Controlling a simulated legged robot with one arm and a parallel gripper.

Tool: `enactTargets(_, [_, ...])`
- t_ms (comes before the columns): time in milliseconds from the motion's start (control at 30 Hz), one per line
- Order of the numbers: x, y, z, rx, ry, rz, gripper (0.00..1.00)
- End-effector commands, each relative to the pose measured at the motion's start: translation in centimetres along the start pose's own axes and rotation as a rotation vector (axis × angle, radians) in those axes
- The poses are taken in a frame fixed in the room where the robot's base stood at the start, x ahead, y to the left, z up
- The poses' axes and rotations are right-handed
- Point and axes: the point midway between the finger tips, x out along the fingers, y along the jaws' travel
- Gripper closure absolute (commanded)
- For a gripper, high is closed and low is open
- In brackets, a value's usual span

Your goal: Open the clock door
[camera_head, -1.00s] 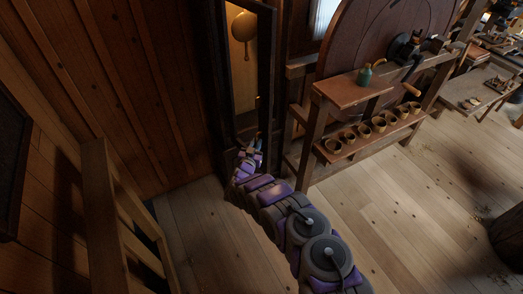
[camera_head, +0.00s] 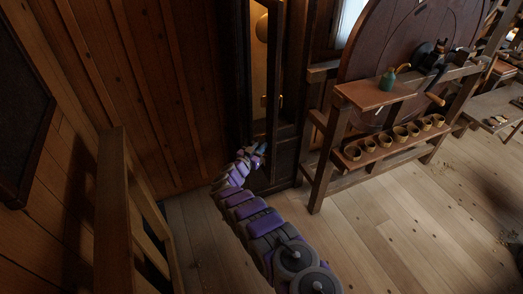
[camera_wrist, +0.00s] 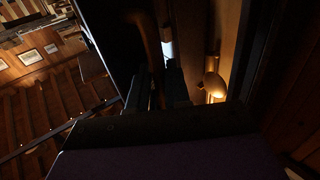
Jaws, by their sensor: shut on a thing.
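The clock (camera_head: 242,80) is a tall dark case against the plank wall in the head view. Its door (camera_head: 273,75) stands ajar, its dark frame swung out from the case and seen nearly edge-on. Through the gap the lit interior and a brass disc (camera_head: 262,27) show. My gripper (camera_head: 259,149) is low at the door's free edge. In the wrist view the dark door (camera_wrist: 108,35) rises left of my gripper (camera_wrist: 158,88), and a rounded brass piece (camera_wrist: 214,86) shows inside on the right. The jaws are shut on the door; the exact contact is too dark to see.
A wooden railing (camera_head: 113,200) stands at the left. Floor (camera_head: 400,220) is clear at lower right.

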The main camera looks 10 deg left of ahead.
Motion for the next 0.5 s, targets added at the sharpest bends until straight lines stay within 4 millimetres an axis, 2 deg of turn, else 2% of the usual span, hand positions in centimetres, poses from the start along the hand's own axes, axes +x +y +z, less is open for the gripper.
enactTargets(400, [0.02, -0.23, -0.35, 0.0, 0.004, -0.001, 1.0])
enactTargets(433, [0.02, -0.23, -0.35, 0.0, 0.004, -0.001, 0.8])
enactTargets(500, [0.01, -0.22, -0.31, 0.0, 0.004, -0.001, 0.73])
